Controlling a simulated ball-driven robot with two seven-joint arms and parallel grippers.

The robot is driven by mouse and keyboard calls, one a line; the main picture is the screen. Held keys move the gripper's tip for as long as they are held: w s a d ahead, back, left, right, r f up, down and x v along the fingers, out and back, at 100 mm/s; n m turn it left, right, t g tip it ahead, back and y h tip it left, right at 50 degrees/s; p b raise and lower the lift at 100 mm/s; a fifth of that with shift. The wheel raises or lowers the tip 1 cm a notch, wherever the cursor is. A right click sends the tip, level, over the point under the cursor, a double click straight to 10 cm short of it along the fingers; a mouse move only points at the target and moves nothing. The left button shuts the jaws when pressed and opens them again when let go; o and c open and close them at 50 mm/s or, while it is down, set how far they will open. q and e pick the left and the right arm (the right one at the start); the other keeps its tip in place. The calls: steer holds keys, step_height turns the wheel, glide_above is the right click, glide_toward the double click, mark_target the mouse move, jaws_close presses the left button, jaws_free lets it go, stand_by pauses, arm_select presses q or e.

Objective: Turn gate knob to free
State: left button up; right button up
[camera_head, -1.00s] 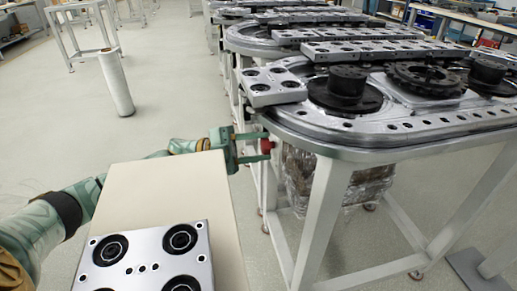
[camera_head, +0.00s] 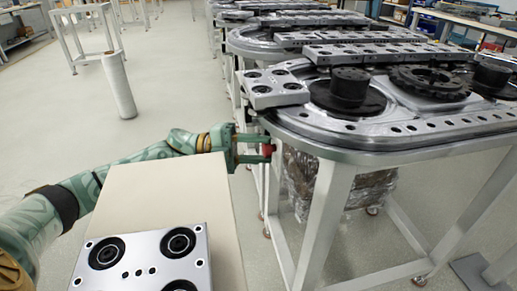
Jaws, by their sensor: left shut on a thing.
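The red gate knob (camera_head: 267,149) is on the near left side of the ring track table (camera_head: 350,150), below its rim. My left gripper (camera_head: 264,148) reaches it from the left, past the far end of a beige surface. Its green fingers are closed around the knob, one above and one below. The finger tips and the table edge hide part of the knob, and I cannot tell its turned angle. My right gripper is not in view.
A beige block (camera_head: 165,215) with a silver plate (camera_head: 145,260) with round black holes stands in front. The track carries a silver plate (camera_head: 270,88) and black round parts (camera_head: 350,88). A white cylinder (camera_head: 119,85) stands on the open floor at left.

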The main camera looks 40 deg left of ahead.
arm_select(q)
steer(key=shift+f, duration=0.1)
steer(key=o, duration=1)
steer(key=shift+s+a, duration=0.1)
steer(key=shift+a, duration=0.05)
steer(key=p+v, duration=0.1)
steer(key=v, duration=1.5)
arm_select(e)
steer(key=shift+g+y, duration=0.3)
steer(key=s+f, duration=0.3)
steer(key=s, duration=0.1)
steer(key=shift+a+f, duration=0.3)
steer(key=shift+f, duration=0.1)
